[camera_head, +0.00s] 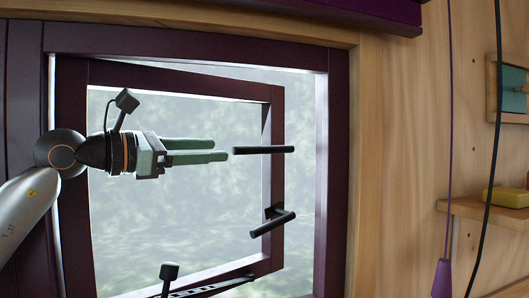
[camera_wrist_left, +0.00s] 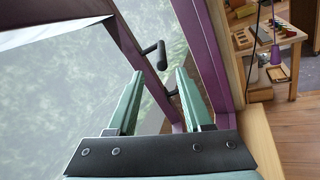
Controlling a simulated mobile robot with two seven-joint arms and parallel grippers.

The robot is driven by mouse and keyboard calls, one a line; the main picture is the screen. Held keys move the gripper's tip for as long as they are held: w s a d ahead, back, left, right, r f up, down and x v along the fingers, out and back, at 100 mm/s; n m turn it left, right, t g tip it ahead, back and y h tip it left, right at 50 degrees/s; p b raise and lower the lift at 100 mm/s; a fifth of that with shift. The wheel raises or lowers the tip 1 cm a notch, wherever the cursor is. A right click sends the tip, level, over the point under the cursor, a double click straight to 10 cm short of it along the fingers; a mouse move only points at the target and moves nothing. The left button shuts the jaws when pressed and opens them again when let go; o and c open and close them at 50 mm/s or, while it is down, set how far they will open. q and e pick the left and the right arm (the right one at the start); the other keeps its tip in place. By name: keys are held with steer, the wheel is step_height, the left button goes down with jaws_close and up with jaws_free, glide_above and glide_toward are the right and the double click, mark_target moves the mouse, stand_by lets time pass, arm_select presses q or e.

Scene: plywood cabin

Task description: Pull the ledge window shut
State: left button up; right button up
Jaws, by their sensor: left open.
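The ledge window is a glazed sash with a dark purple frame (camera_head: 276,120), standing open inside a larger purple window frame (camera_head: 335,130). Its right side looks swung outward, leaving a bright gap to the frame. A black bar handle (camera_head: 263,149) and a second, bent black handle (camera_head: 272,222) are on its right side. My left gripper (camera_head: 228,150) is open, its green fingers pointing right, tips close to the upper bar. In the left wrist view, a black handle (camera_wrist_left: 153,54) shows just beyond and between the open fingertips (camera_wrist_left: 159,72). I cannot tell whether they touch. My right gripper is not visible.
A slotted dark bar (camera_head: 210,288) runs along the sash's bottom. A purple cord (camera_head: 451,130) with a purple weight (camera_head: 442,279) and a black cable hang at right. A wooden shelf (camera_head: 480,208) holds a yellow block (camera_head: 507,197). The wrist view shows a workbench at right.

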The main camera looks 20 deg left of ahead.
arm_select(q)
steer(key=p+x, duration=0.3)
steer(key=x, duration=0.8)
steer(key=shift+d+r, duration=0.15)
steer(key=shift+w+d, duration=0.3)
steer(key=shift+w, duration=0.1)
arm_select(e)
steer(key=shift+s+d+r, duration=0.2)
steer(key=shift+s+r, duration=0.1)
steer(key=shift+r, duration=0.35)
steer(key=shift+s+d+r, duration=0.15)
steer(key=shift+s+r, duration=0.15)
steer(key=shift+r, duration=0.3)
arm_select(q)
jaws_close()
